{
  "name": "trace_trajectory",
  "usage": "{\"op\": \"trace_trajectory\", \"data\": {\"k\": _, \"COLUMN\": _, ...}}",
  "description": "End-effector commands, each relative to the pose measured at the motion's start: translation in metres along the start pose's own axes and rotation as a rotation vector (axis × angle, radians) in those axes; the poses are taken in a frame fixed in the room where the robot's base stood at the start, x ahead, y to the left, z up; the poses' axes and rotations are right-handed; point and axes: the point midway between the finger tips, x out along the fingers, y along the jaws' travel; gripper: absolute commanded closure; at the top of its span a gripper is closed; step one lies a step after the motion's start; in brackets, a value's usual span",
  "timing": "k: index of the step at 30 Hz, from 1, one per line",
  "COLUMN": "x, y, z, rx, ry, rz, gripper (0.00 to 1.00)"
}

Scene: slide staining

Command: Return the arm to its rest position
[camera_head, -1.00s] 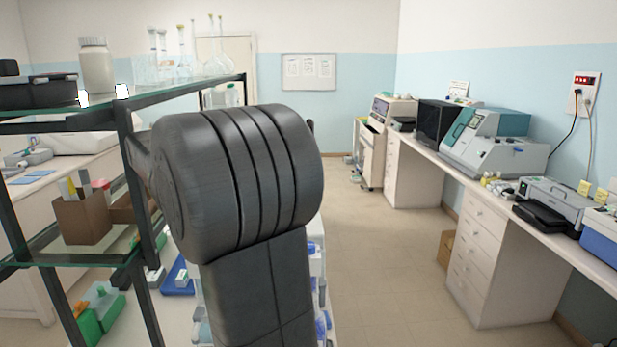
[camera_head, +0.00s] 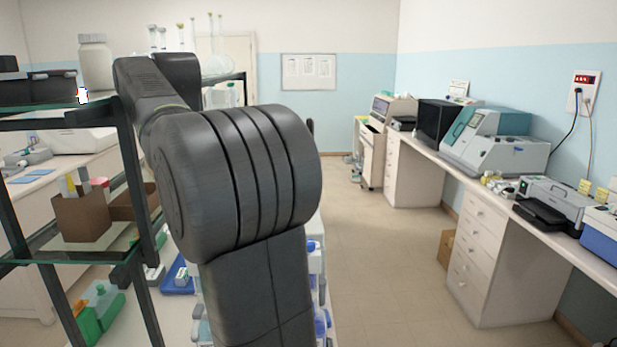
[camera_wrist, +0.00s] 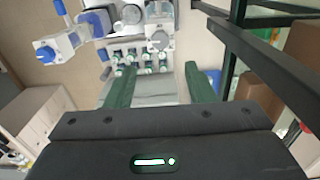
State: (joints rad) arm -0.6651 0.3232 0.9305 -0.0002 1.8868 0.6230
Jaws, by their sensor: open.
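My arm fills the middle of the head view, with its large dark joint in front of the shelf and a forearm link reaching back to the left. My gripper does not show in the head view. In the wrist view my gripper (camera_wrist: 162,88) has its two green fingers apart, with nothing held between them. Beyond the fingers, on the bench below, is a rack of several green-marked bottles (camera_wrist: 145,62). Several blue-and-white bottles (camera_wrist: 55,45) stand around it, apart from the fingers.
A glass-shelved rack (camera_head: 130,170) with dark posts stands close to my arm on the left. It carries a white jar (camera_head: 95,63), a cardboard box (camera_head: 82,217) and glassware. A bench with machines (camera_head: 495,145) runs along the right wall. The floor (camera_head: 385,265) between is clear.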

Motion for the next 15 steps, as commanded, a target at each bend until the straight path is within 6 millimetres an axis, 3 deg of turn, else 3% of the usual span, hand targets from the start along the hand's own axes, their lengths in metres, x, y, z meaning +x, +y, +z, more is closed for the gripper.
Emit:
{"op": "trace_trajectory", "data": {"k": 5, "x": -0.025, "y": 0.0, "z": 0.0, "rx": 0.0, "ry": 0.002, "rz": -0.001, "gripper": 0.51}}
{"op": "trace_trajectory", "data": {"k": 15, "x": 0.026, "y": 0.001, "z": 0.001, "rx": 0.0, "ry": -0.004, "rz": 0.003, "gripper": 0.51}}
